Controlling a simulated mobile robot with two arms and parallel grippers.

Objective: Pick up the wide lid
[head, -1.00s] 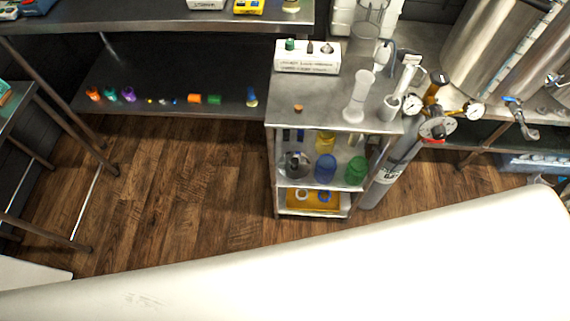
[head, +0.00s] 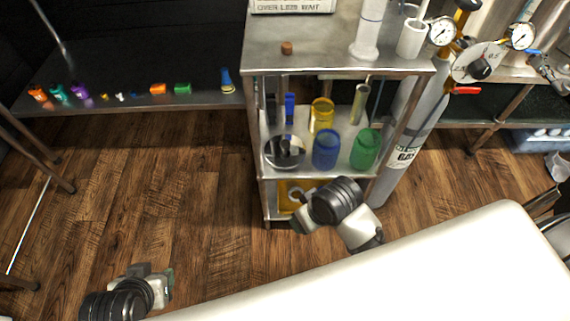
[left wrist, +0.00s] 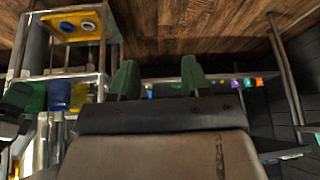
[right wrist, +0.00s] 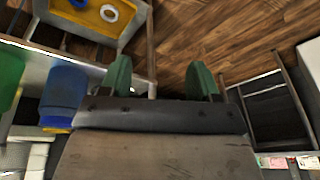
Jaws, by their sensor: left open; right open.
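A round shiny metal piece (head: 285,152) lies at the left of the cart's middle shelf; it may be the wide lid, but I cannot tell for sure. A pale ring (head: 296,193) shows on a yellow-orange piece on the lower shelf, partly hidden by my right arm. The ring also shows in the right wrist view (right wrist: 109,13). My right gripper (right wrist: 160,78) is open and empty, in front of the cart below the middle shelf. My left gripper (left wrist: 157,78) is open and empty, low at the left over the floor, apart from the cart.
On the middle shelf stand a blue jar (head: 326,149), a green jar (head: 365,150) and a yellow jar (head: 321,115). A small brown stopper (head: 287,47) and a cylinder (head: 369,30) stand on the cart top. A gas bottle (head: 408,140) stands right of the cart.

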